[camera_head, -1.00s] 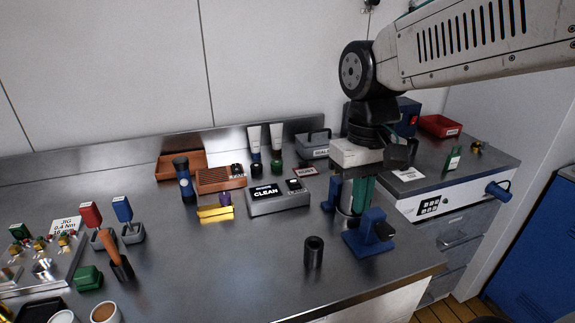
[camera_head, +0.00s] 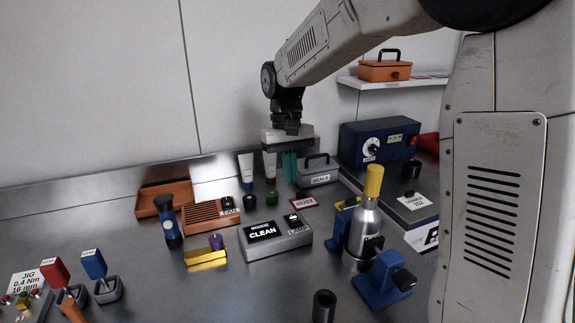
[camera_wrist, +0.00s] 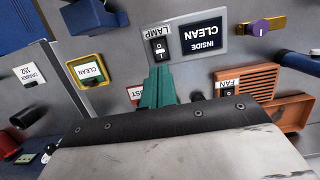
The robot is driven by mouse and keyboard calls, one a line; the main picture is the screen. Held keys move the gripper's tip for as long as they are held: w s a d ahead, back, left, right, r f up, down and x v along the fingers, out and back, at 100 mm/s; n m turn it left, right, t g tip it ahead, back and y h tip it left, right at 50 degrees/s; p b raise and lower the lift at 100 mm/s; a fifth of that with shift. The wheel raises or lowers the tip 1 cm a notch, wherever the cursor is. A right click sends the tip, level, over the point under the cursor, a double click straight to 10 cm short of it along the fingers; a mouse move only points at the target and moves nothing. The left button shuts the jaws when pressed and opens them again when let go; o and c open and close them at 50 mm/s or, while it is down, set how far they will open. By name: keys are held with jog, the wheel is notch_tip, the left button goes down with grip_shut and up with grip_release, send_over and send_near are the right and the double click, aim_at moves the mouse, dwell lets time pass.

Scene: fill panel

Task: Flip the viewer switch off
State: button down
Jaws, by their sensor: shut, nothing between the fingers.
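The viewer (camera_head: 275,248) is a grey box on the steel bench with a dark display reading CLEAN. Its rocker switch (camera_head: 292,219), beside the LAMP label, is on the right of its sloped top. In the wrist view the switch (camera_wrist: 159,48) is black with white marks; which side is pressed I cannot tell. My gripper (camera_head: 290,175) points down with teal fingers, above and behind the viewer in the head view. In the wrist view the closed, empty fingers (camera_wrist: 157,75) appear just below the switch in the picture; I see no clear contact.
An orange fan unit (camera_head: 212,216) with its own switch stands left of the viewer. A silver bottle (camera_head: 363,228) with a yellow cap stands right, by a blue clamp (camera_head: 382,284). A dark cup (camera_head: 324,306) is in front. A grey SEALS box (camera_head: 318,172) is behind.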

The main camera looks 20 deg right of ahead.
aim_at(293, 220)
jog(key=x, duration=0.9)
jog(key=shift+f, duration=0.2)
jog(key=shift+s+a, duration=0.1)
jog(key=shift+a, duration=0.1)
